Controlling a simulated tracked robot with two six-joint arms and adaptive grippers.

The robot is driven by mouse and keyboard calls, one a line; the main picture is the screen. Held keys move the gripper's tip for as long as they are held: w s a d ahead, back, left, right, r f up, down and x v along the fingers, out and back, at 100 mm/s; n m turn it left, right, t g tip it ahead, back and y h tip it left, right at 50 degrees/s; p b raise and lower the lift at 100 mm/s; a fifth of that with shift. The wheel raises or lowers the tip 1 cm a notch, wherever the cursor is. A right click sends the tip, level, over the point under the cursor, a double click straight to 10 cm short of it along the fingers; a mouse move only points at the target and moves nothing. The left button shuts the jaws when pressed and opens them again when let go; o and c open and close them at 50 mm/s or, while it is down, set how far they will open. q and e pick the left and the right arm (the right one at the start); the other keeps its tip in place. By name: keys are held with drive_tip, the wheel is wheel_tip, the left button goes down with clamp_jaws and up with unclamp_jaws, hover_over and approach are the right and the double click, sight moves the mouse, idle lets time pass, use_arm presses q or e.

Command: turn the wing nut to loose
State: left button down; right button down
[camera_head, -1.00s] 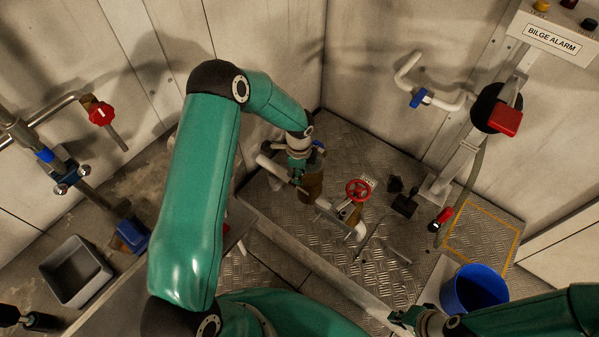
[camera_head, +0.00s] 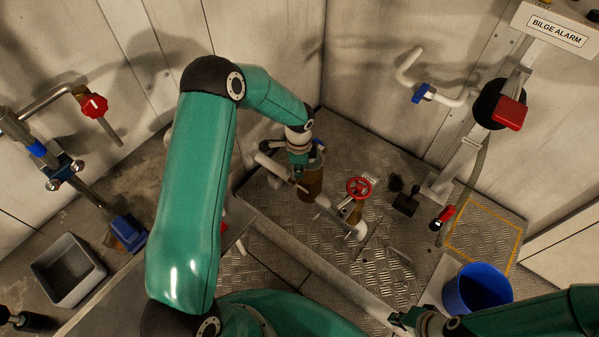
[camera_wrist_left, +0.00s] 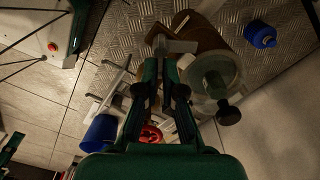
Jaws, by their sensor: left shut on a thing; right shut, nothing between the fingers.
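The wing nut shows only as a small grey piece (camera_wrist_left: 178,46) at the fingertips in the left wrist view; its wings are largely hidden. My left gripper (camera_wrist_left: 166,57) is shut on it, beside a brown cylindrical housing (camera_wrist_left: 208,38). A clear round cover with a dark knob (camera_wrist_left: 228,113) sits to the right of the fingers. My right gripper (camera_head: 404,319) is shut and empty, low in the head view.
A red handwheel (camera_head: 359,188) stands on the pipe right of the housing. A blue bucket (camera_head: 477,289) is at the right. A grey bin (camera_head: 68,270) is at the left. Small dark items lie on the tread plate floor.

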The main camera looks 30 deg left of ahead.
use_arm(q)
drive_tip(key=n+b, duration=0.2)
drive_tip(key=shift+w+a+f+n+b, duration=0.15)
drive_tip(key=shift+w+f+n+b, duration=0.05)
drive_tip(key=shift+f+n+b, duration=0.1)
drive_tip(key=n+b, duration=0.3)
drive_tip(key=shift+w+a+n, duration=0.15)
drive_tip(key=shift+a+n, duration=0.05)
drive_tip(key=shift+n, duration=0.1)
drive_tip(key=shift+a+r+n+b, duration=0.1)
drive_tip(key=shift+a+n+b, duration=0.05)
drive_tip(key=shift+n+b, duration=0.9)
drive_tip(key=shift+a+r+n+b, duration=0.15)
drive_tip(key=shift+n+b, duration=0.3)
drive_tip(key=shift+n, duration=0.9)
drive_tip(key=c, duration=1.3)
unclamp_jaws()
drive_tip(key=shift+w, duration=0.1)
